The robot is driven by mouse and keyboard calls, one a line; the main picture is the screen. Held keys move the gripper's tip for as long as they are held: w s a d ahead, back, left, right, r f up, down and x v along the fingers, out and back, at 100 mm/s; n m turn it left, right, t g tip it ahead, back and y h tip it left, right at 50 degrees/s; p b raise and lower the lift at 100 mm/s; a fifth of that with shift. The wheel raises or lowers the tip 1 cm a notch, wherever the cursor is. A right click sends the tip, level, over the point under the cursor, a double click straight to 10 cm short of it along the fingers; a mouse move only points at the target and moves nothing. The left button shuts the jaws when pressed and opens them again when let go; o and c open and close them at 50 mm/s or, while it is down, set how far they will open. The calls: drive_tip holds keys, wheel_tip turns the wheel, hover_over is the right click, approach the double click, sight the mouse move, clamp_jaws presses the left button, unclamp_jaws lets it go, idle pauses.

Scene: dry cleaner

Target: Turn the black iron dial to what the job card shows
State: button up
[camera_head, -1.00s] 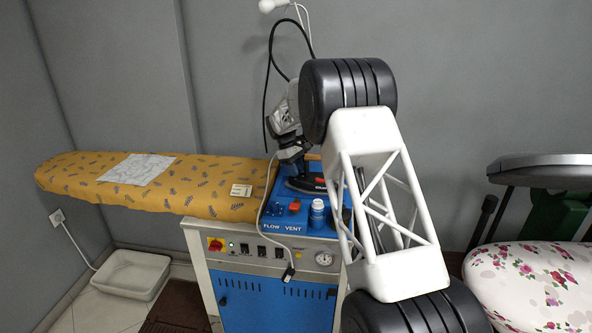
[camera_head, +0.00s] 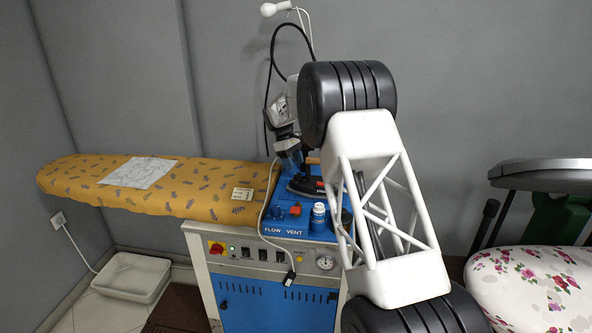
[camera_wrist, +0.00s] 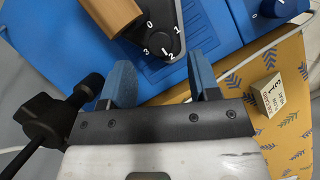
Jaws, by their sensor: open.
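The iron (camera_head: 304,187) stands on the blue top of the ironing unit. In the wrist view I see its wooden handle (camera_wrist: 103,20) and black dial (camera_wrist: 158,24), with white numbers 0 to 3 around it. A white line shows close to the 2, but I cannot be sure of the exact setting. My gripper (camera_wrist: 158,64) is open, its blue fingers on either side of the dial's near end. I cannot tell whether they touch it. My gripper also shows at the iron in the head view (camera_head: 291,158). The job card (camera_head: 242,194) stands on the yellow board; its print (camera_wrist: 268,97) is turned and small, with a 1 and a 3 seeming to show.
A second dark knob (camera_wrist: 268,7) on the blue panel lies right of the iron. A pale cord runs past the iron. The yellow board (camera_head: 200,180) is mostly clear.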

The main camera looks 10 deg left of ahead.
sight(298, 174)
drive_tip(key=shift+v, duration=1.65)
drive_tip(key=shift+s, duration=0.1)
drive_tip(key=n+t, duration=0.1)
drive_tip(key=n, duration=0.1)
drive_tip(key=s+n+t, duration=0.1)
drive_tip(key=n, duration=0.2)
drive_tip(key=shift+s+a, duration=0.2)
drive_tip(key=shift+h, duration=0.3)
drive_tip(key=shift+d+f, duration=0.1)
drive_tip(key=shift+f, duration=0.1)
drive_tip(key=shift+x, duration=3.7)
drive_tip(key=shift+c, duration=0.3)
